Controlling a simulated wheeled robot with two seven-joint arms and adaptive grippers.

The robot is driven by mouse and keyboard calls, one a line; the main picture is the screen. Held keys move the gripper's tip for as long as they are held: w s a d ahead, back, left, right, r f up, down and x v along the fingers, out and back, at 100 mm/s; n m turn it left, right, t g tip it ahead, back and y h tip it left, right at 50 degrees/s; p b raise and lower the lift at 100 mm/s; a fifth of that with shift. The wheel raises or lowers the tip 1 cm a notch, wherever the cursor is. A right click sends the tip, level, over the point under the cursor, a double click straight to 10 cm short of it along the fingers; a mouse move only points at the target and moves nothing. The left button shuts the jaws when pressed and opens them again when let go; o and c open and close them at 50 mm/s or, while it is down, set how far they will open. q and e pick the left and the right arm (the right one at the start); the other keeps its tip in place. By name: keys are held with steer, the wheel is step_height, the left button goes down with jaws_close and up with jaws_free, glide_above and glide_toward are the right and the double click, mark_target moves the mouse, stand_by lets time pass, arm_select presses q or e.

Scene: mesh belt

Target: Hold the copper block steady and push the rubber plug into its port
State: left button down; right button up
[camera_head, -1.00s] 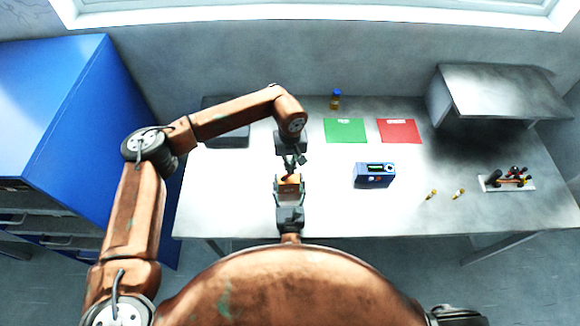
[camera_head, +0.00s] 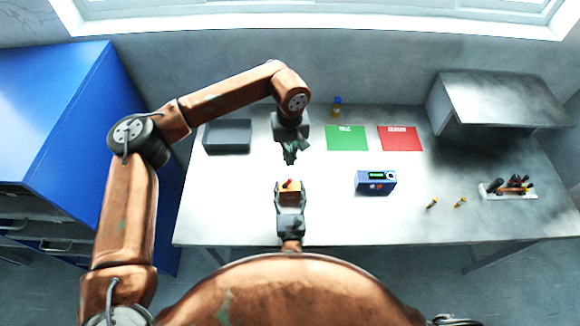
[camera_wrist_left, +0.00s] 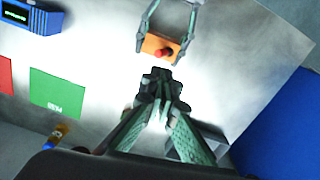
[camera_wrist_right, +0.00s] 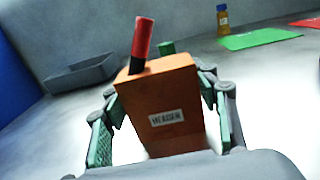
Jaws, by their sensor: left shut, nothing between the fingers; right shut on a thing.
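The copper block (camera_head: 290,198) is held upright between the fingers of my right gripper (camera_head: 290,205), low over the table's front part. In the right wrist view the block (camera_wrist_right: 165,105) bears a white label, and the gripper's green pads stand on both sides. The rubber plug (camera_wrist_right: 142,42), red with a dark lower end, stands up from the block's top; it also shows in the left wrist view (camera_wrist_left: 168,51). How deep it sits is unclear. My left gripper (camera_head: 291,160) is shut and empty, apart from the block on its far side. The port's opening is hidden.
A grey tray (camera_head: 228,136), green sheet (camera_head: 346,138), red sheet (camera_head: 400,138), blue meter (camera_head: 376,181), brass fittings (camera_head: 432,203) and tool rack (camera_head: 508,189) lie around. Table between block and meter is clear.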

mark_target(290, 179)
arm_select(q)
steer(key=shift+r, duration=1.95)
steer(key=shift+f, duration=0.1)
step_height(290, 179, down, 13)
steer(key=shift+r, duration=0.1)
steer(key=shift+f, duration=0.3)
